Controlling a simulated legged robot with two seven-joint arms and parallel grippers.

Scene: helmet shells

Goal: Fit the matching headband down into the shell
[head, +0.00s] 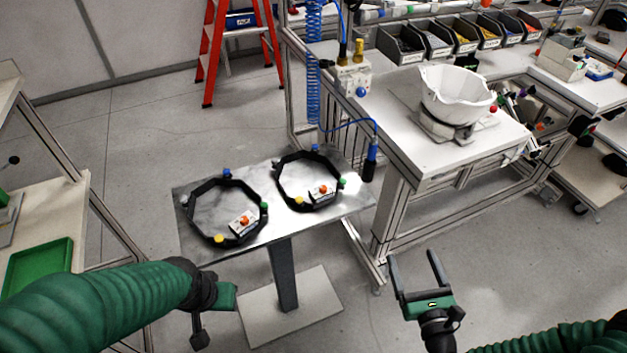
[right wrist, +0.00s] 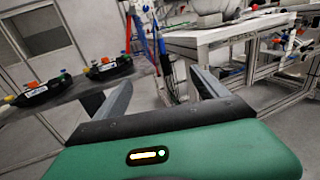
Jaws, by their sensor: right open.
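Two black octagonal headbands lie side by side on a metal-topped stand: the left headband (head: 243,224) and the right headband (head: 322,193). Each has coloured knobs around its ring and a white box with an orange knob. They also show at the left of the right wrist view. The white shell (head: 457,92) sits open side up in a grey holder (head: 445,129) on the workbench. My right gripper (head: 414,258) is open and empty, in front of the bench and right of the stand. My left gripper (head: 212,302) is near the stand's front left; its fingers are not clear.
Bins (head: 400,43) line the bench back. A green tray (head: 38,266) is at left. A red ladder (head: 211,50) stands behind.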

